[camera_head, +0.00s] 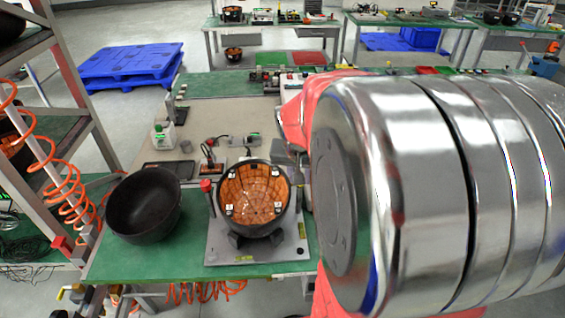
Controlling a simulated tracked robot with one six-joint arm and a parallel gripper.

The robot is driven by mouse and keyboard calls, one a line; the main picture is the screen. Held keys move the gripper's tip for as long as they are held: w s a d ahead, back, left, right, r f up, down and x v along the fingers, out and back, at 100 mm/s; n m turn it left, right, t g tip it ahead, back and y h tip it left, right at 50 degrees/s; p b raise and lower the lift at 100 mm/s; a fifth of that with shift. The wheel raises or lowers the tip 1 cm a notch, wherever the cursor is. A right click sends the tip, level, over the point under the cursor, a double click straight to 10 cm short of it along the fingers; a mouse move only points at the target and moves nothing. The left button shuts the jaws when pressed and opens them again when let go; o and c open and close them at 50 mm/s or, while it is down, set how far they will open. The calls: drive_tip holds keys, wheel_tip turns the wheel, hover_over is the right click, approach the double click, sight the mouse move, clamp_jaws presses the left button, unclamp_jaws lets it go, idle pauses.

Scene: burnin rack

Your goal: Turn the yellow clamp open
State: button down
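A fixture plate (213,250) on the green table holds a round black bowl-shaped part with an orange, panelled inside (253,194). Small light pieces sit around its rim. A red-topped post (206,186) stands at its left. I cannot clearly pick out the yellow clamp. A small yellow piece (76,290) shows under the table's front left edge, but I cannot tell whether it is the clamp. My large chrome arm covers the right side. Grey parts (287,152) beside the bowl's upper right may be my gripper; its fingers are not distinguishable.
An empty black bowl (144,205) stands left of the fixture. A dark tray (168,170) and small tools lie behind. A shelf rack with orange coiled hose (68,190) borders the left. Blue pallets (130,65) and other benches stand farther back.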

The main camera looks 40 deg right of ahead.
drive_tip(key=shift+m+g+h, duration=0.3)
drive_tip(key=shift+m+g, duration=0.3)
drive_tip(key=shift+m, duration=0.9)
drive_tip(key=c, duration=2.5)
unclamp_jaws()
drive_tip(key=shift+c, duration=0.2)
drive_tip(key=o, duration=1.1)
drive_tip(key=shift+c, duration=0.2)
drive_tip(key=shift+a+r, duration=0.2)
drive_tip(key=shift+r, duration=0.3)
drive_tip(key=v, duration=1.2)
drive_tip(key=shift+r, duration=0.3)
drive_tip(key=shift+s+a, duration=0.1)
